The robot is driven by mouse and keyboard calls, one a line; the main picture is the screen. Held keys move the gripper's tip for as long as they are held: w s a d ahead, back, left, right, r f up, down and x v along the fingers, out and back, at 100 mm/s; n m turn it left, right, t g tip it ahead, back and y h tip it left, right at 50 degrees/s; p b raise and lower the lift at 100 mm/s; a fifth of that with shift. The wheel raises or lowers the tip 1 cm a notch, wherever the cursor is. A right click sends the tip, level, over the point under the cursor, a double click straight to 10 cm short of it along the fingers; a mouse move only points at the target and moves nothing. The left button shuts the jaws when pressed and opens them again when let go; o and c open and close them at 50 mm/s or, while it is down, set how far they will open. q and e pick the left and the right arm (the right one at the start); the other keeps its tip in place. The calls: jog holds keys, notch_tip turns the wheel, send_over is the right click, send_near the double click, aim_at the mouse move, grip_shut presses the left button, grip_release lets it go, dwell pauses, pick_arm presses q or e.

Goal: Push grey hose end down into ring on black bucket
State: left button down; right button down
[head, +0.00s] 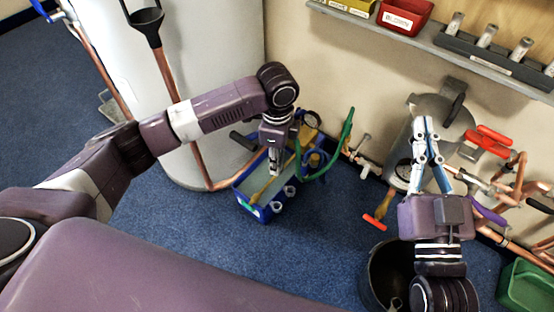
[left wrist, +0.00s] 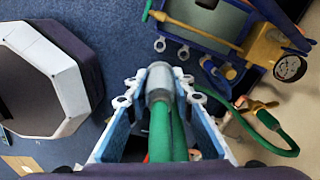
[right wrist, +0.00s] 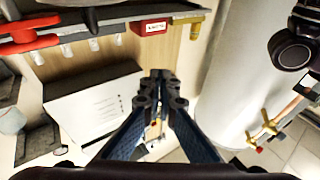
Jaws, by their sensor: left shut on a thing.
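The grey hose end (left wrist: 160,82), on a green hose (left wrist: 160,135), sits between the fingers of my left gripper (left wrist: 158,80) in the left wrist view. In the head view my left gripper (head: 274,165) points down over the blue tray, and the hose end is too small to make out there. The black bucket (head: 375,272) stands on the floor at the lower right, well apart from my left gripper and partly hidden by my right arm. I cannot make out the ring on it. My right gripper (head: 424,122) is raised above the bucket; its fingertips meet, empty, in the right wrist view (right wrist: 162,82).
The blue tray (head: 240,200) holds tools and a gauge (left wrist: 289,68). A white cylinder (head: 215,60) stands behind my left arm. A grey tank (head: 440,110) and copper pipes (head: 497,240) are at the right. Blue carpet (head: 310,250) is clear between tray and bucket.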

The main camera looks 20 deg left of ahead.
pick_arm(q)
jog(key=shift+r+p, duration=0.25)
jog(key=shift+p, duration=0.1)
jog(key=shift+r+p, duration=0.25)
jog(key=shift+p, duration=0.1)
pick_arm(e)
notch_tip(320, 180, down, 8)
jog(key=g+h, duration=0.1)
jog(key=g, duration=0.2)
jog(key=shift+w+d+r+g, duration=0.15)
jog(key=shift+d+r+g, duration=0.05)
jog(key=shift+d+g, duration=0.25)
